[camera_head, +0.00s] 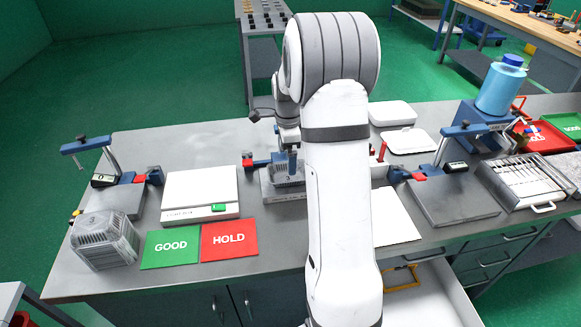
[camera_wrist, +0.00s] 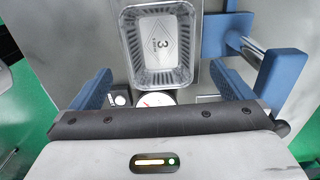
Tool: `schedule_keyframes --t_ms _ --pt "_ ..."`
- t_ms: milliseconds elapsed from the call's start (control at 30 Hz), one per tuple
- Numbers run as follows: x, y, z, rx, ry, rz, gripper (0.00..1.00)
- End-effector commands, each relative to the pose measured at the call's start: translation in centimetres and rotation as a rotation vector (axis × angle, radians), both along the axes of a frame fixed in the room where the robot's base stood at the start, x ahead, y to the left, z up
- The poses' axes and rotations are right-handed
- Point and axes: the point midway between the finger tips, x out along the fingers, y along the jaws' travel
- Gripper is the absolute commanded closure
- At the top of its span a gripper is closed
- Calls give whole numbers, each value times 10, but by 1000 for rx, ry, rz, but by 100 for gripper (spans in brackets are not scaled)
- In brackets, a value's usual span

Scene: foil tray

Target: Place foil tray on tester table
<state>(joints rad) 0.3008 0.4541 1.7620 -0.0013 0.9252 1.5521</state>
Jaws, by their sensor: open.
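A silvery foil tray (camera_wrist: 158,45) with ribbed walls and a 3 on its floor lies open side up in the wrist view. It sits on the grey plate of the middle tester (camera_wrist: 85,35), and it partly shows in the head view (camera_head: 288,180). My gripper (camera_wrist: 160,72) is open, with its blue fingers spread to the left and right of the tray's near end. No contact with the tray is visible. The head view shows little of the gripper, as my arm covers much of that area.
Stacked foil trays (camera_head: 103,240) stand at the bench's front left. Other testers stand left (camera_head: 115,198) and right (camera_head: 455,197). The middle tester's blue clamp (camera_wrist: 285,75) rises close to my right finger.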

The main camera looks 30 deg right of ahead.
Motion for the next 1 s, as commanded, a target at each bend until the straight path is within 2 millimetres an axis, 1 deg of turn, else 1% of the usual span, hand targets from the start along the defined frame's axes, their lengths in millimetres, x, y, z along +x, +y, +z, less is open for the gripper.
schedule_keyframes --t_ms 33,100,200,333,367,467,567,600,667,700,767,800,867,900,1000 --pt "1 0 10 -1 -5 0 0" --pt "1 0 22 -1 -4 0 0" --pt "0 0 34 -1 -2 1 0" --pt "-2 3 45 -1 -4 15 0" --pt "-4 5 49 -2 -6 31 0" --pt "-17 20 64 -9 -22 143 0" --pt "-43 45 84 -21 -49 347 0" --pt "-56 56 93 -30 -62 445 0" --pt "-77 73 103 -44 -80 599 0" --pt "-92 83 109 -55 -92 700 0" --pt "-115 98 115 -72 -106 852 0" --pt "-130 107 119 -85 -117 955 0" --pt "-154 120 122 -106 -132 1107 0" --pt "-169 127 123 -121 -140 1206 0" --pt "-205 142 121 -161 -159 1438 0"
